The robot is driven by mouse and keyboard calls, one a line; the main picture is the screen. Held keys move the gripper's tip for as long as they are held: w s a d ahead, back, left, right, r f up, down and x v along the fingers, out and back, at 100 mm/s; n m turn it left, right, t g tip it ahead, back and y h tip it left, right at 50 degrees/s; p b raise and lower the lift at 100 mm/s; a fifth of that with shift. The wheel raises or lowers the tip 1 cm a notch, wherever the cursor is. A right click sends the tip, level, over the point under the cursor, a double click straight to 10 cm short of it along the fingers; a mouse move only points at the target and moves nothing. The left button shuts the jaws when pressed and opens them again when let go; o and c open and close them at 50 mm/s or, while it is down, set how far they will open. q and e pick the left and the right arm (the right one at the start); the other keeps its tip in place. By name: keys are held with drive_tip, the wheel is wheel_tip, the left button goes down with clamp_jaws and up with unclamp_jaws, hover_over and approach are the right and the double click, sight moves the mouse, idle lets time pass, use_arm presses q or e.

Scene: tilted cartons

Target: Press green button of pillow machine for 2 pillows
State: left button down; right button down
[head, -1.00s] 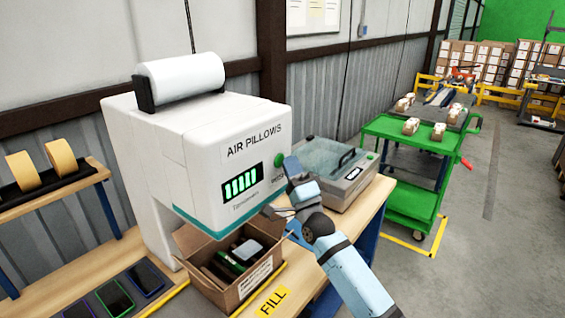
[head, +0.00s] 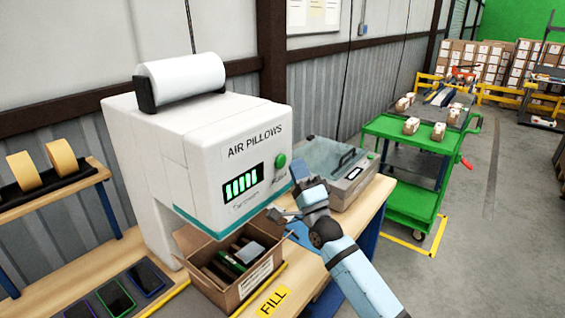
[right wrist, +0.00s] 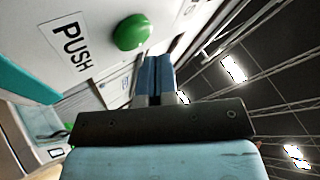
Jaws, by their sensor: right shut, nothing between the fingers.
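The white air pillow machine (head: 150,140) stands on the bench with a lit green bar display (head: 241,187). Its round green button (head: 281,160) is on the front face, at the right, and is uncovered in the head view. My right gripper (head: 297,185) is shut and empty, just below and right of the button. In the right wrist view the button (right wrist: 132,32) is beside the tips of the shut blue fingers (right wrist: 155,60), apart from them in the picture. A PUSH label (right wrist: 68,42) is next to it. My left gripper is not in view.
An open carton (head: 222,285) with items inside is under the machine, behind a FILL label (head: 272,301). A grey lidded device (head: 350,185) is right of my gripper. A green cart (head: 410,190) stands beyond the bench. Tablets (head: 115,297) lie at the left.

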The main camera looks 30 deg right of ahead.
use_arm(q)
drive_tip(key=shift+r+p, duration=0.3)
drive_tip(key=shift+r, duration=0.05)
use_arm(e)
drive_tip(key=shift+s+d, duration=0.3)
drive_tip(key=shift+s, duration=0.45)
drive_tip(key=shift+s+d, duration=0.35)
drive_tip(key=shift+s, duration=0.4)
drive_tip(key=shift+s+d, duration=0.3)
drive_tip(key=shift+s, duration=0.45)
drive_tip(key=shift+a, duration=0.1)
idle(0.6)
